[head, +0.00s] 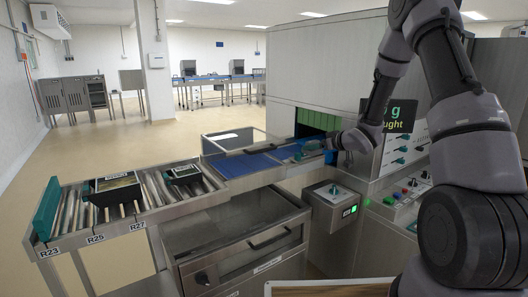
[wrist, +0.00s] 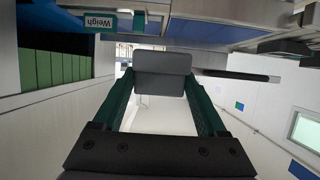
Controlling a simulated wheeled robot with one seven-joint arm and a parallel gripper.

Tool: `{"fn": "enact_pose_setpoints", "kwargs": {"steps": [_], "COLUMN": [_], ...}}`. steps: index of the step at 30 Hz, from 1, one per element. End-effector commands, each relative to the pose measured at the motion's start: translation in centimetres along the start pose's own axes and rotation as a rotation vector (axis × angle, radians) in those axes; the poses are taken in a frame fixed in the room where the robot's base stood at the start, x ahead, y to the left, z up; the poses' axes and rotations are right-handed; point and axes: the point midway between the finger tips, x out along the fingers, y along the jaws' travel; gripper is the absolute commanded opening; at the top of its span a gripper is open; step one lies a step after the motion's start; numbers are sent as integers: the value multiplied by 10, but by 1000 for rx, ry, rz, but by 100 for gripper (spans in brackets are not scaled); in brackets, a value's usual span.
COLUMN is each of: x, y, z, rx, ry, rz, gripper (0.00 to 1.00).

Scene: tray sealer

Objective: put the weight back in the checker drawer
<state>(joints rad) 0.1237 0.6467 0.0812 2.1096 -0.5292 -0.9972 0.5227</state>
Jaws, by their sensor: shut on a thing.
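My gripper (head: 312,149) is over the right end of the blue conveyor, beside the dark opening of the big steel machine. In the wrist view its two dark green fingers (wrist: 163,90) are shut on a grey block (wrist: 163,75), which I take to be the weight. The block sits between the fingertips, clear of any surface as far as I can tell. In the head view the weight is too small to make out.
The blue conveyor belt (head: 246,164) runs left to a roller rack (head: 150,205) holding dark trays. A control box (head: 335,196) with a green light stands right of the cabinet. A screen (head: 388,117) hangs above the machine's control panel. Open floor lies at the back left.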

Motion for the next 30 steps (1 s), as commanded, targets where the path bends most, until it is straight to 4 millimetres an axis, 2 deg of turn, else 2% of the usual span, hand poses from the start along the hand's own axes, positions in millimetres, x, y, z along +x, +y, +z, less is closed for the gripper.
{"fn": "enact_pose_setpoints", "kwargs": {"steps": [8, 17, 23, 27, 30], "x": [-2, -10, -26, -43, -54], "y": [2, 9, 21, 32, 36], "z": [10, 32, 61, 86, 97], "rx": [27, 78, 137, 184, 207], "ry": [0, -2, -5, -5, -2], "rz": [62, 185, 326, 443, 500], "gripper": [0, 0, 0, 0, 0]}}
